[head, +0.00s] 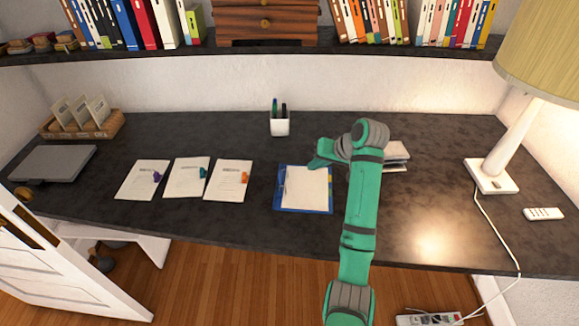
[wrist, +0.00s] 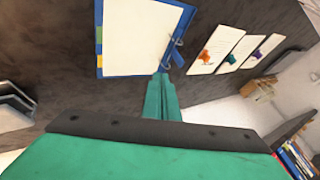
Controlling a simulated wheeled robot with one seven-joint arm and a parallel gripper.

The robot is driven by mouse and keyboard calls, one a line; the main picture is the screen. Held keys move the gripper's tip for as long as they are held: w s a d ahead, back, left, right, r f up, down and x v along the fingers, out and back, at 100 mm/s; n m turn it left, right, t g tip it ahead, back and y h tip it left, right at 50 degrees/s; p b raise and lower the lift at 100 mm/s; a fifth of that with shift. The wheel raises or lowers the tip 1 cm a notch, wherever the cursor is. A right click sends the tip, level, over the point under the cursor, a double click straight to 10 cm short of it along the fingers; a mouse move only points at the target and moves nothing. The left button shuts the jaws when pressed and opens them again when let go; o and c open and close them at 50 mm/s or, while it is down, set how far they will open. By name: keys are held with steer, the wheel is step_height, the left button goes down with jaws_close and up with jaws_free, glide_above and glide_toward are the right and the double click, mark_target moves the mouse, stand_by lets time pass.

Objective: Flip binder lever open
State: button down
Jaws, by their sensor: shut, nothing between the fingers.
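The binder is a blue board (head: 303,211) with white sheets, lying open-faced on the dark desk in front of my arm. Its metal ring and lever mechanism (head: 283,183) runs along the left side. In the wrist view the binder (wrist: 150,72) is at the top, with the metal mechanism (wrist: 174,52) on its right edge. My gripper (head: 316,162) is above the binder's far edge in the head view, shut and empty. In the wrist view the green fingertips (wrist: 161,78) appear close to the mechanism; contact cannot be told.
Three sheets with coloured clips (head: 186,178) lie left of the binder. A white pen cup (head: 280,124) stands behind it. A stack of paper (head: 396,156) lies right, partly behind my arm. A lamp (head: 497,170) stands far right. The desk's front strip is clear.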

steer(key=shift+w+a, duration=0.1)
steer(key=shift+w, duration=0.05)
steer(key=x, duration=1)
steer(key=shift+s+f, duration=0.15)
steer(key=shift+s, duration=0.05)
steer(key=shift+w+a, duration=0.1)
steer(key=shift+a, duration=1.1)
steer(key=shift+w+a, duration=0.1)
steer(key=shift+a, duration=0.65)
steer(key=shift+a, duration=0.1)
